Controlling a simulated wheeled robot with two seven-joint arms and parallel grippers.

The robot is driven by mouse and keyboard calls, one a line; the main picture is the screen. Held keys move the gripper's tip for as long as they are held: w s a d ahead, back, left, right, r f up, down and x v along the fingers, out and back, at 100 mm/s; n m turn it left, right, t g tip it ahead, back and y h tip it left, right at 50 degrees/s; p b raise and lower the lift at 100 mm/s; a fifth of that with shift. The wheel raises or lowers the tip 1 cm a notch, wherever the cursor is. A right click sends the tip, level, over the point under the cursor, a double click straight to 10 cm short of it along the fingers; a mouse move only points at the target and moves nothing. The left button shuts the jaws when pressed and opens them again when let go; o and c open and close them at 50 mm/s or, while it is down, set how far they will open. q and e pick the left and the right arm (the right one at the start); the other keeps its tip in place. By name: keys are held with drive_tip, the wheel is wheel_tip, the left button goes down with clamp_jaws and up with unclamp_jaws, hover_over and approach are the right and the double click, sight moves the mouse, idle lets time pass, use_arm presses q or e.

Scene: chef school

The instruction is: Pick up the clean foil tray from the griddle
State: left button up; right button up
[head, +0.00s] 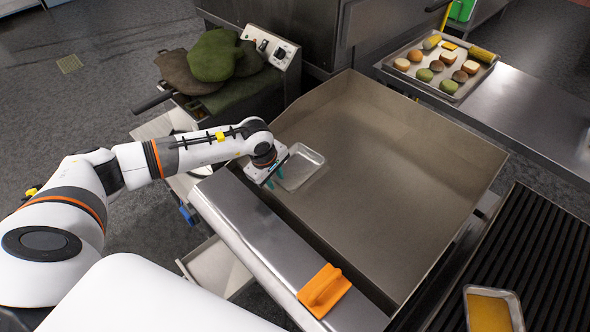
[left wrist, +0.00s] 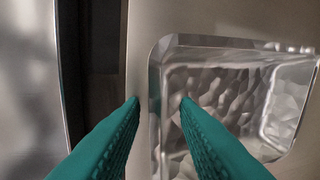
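The foil tray (head: 302,167) is a small silver, empty tray lying on the left part of the griddle (head: 385,175). It also shows in the left wrist view (left wrist: 225,95), with a crinkled shiny inside. My left gripper (head: 272,181) is at the tray's left edge. In the left wrist view the two teal fingers of the left gripper (left wrist: 160,102) are apart, one on each side of the tray's near left wall. I cannot tell whether they touch it. My right gripper is not in view.
An orange scraper (head: 324,290) lies on the griddle's front ledge. A foil tray with yellow contents (head: 492,310) sits on the ribbed grill at lower right. A food tray (head: 441,66) is on the back counter. Dark green mitts (head: 213,60) lie at upper left. The griddle is otherwise clear.

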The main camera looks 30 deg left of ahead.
use_arm(q)
drive_tip(key=shift+f+b, duration=0.2)
drive_tip(key=shift+b, duration=0.15)
drive_tip(key=shift+c, duration=0.2)
clamp_jaws()
